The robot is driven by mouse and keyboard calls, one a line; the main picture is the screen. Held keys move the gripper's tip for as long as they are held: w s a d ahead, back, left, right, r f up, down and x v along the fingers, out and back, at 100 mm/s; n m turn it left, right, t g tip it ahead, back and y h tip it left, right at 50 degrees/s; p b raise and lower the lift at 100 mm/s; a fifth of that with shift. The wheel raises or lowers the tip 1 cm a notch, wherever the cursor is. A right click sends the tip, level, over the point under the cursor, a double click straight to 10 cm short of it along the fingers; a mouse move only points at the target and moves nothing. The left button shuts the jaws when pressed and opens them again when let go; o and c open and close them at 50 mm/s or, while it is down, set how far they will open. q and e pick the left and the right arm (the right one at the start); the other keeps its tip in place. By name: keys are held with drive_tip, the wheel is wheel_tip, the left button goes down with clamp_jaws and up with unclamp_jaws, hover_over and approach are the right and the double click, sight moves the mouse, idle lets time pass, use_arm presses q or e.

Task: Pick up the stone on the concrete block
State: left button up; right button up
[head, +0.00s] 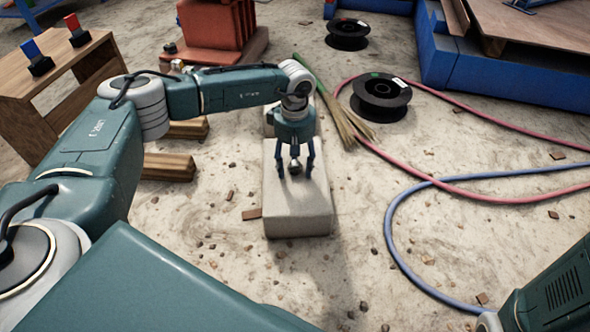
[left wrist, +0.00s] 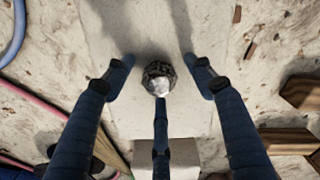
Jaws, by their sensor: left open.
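The stone (left wrist: 158,77) is small, dark at the rim and pale grey on top. In the left wrist view it sits on the pale concrete block (left wrist: 125,30), between the fingertips of my left gripper (left wrist: 161,78). The fingers are spread, with clear gaps to the stone at both sides; the middle finger comes close to its near edge, and I cannot tell whether it touches. In the head view my left gripper (head: 295,172) points down over the concrete block (head: 298,212), with the stone (head: 295,166) between its fingers. My right gripper is out of view.
A green-handled broom (head: 345,118) lies behind the block. Black cable reels (head: 381,96), a red hose (head: 470,190) and a blue hose (head: 390,235) lie to the right. A wooden bench (head: 55,90) stands at the left. Small rubble litters the floor.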

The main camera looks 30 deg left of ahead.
use_arm(q)
drive_tip(key=c, duration=1.3)
drive_tip(key=shift+r, duration=0.15)
